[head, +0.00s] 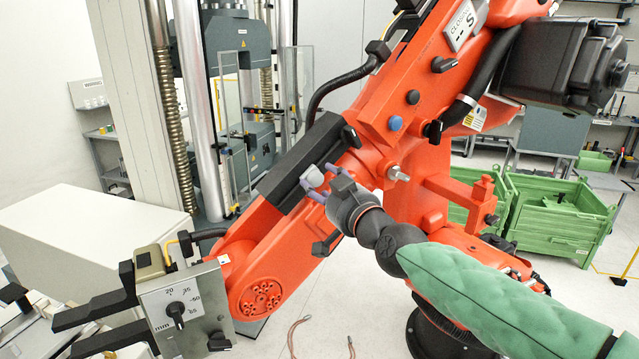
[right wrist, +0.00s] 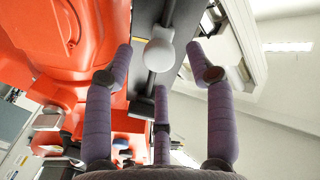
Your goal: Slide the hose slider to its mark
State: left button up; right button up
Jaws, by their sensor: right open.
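The slider's pale rounded knob (head: 312,175) sits at the black rail housing (head: 300,165) on the orange robot arm, in the middle of the head view. In the right wrist view the knob (right wrist: 159,55) shows at a dark rod (right wrist: 165,18). My right gripper (head: 318,184) is open, its purple fingers spread around the knob. In the right wrist view a finger stands on each side of the knob and a third stands below it, with gaps showing. I cannot make out the mark. My left gripper is not in view.
The orange robot arm (head: 375,120) crosses the scene diagonally. A gauge box with a dial (head: 180,308) and dark jaws is at its lower left end. A black hose (head: 340,82) curves above the rail. Green crates (head: 555,215) stand at right. A testing machine (head: 240,45) stands behind.

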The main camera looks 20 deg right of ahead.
jog(key=shift+x, duration=1)
